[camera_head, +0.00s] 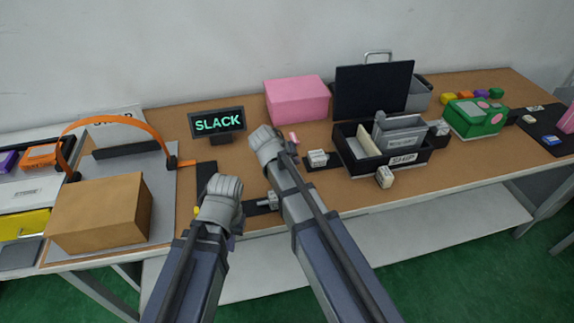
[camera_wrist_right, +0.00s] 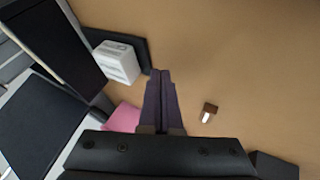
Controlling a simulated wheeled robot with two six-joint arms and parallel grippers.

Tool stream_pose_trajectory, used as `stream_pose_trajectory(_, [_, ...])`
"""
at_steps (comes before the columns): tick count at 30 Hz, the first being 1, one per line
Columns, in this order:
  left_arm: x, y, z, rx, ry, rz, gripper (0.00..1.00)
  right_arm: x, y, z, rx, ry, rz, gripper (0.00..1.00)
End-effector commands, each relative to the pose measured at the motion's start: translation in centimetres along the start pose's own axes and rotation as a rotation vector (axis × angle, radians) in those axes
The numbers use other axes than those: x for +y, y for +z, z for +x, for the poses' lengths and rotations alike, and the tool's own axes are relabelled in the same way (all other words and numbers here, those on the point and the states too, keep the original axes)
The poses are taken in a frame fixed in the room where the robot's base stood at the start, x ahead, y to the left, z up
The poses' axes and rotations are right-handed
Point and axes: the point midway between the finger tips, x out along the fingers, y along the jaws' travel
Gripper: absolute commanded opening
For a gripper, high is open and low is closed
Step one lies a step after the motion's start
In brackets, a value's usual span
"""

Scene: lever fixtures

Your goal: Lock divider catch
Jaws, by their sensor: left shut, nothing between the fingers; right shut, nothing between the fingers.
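A black open bin (camera_head: 392,168) with a SHIP label stands right of centre in the head view. A grey divider-like insert (camera_head: 400,135) stands in it; no catch can be made out clearly. My right gripper (camera_wrist_right: 163,75) is shut and empty over bare tabletop, close to the white block in the wrist view (camera_wrist_right: 115,62). My left gripper (camera_head: 222,204) appears shut above the table's front, left of the right arm; its fingertips are mostly hidden.
A black panel (camera_head: 373,90) rises behind the bin. A pink box (camera_head: 297,99) and a SLACK sign (camera_head: 217,122) stand at the back. A brown box (camera_head: 100,212) is at left, a green box (camera_head: 476,117) at right. A small brown-and-white piece (camera_wrist_right: 209,112) lies near my right fingers.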

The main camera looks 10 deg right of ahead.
Motion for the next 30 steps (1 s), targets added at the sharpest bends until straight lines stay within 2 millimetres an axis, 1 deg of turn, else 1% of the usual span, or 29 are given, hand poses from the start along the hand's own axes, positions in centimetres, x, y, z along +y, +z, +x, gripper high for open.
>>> stream_pose_trajectory(1, [0.0, 0.0, -0.3, 0.0, 0.0, 0.0, 0.0, 0.9, 0.0, 0.1, -0.002, 0.001, 0.004, 0.0])
stream_pose_trajectory(7, [0.0, 0.0, -0.3, 0.0, 0.0, 0.0, 0.0, 2.4, 0.0, 0.9, 0.0, 0.001, 0.002, 0.0])
stream_pose_trajectory(21, [0.0, 0.0, -0.3, 0.0, 0.0, 0.0, 0.0, 2.9, 0.0, 1.2, 0.0, 0.001, 0.001, 0.0])
stream_pose_trajectory(23, [0.0, 0.0, -0.3, 0.0, 0.0, 0.0, 0.0, 3.6, 0.0, 1.5, -0.002, 0.002, 0.002, 0.0])
stream_pose_trajectory(27, [0.0, 0.0, -0.3, 0.0, 0.0, 0.0, 0.0, 6.0, 0.0, 2.8, -0.002, 0.002, 0.005, 0.0])
stream_pose_trajectory(30, [0.0, 0.0, -0.3, 0.0, 0.0, 0.0, 0.0, 7.2, 0.0, 3.5, -0.002, 0.002, 0.003, 0.0])
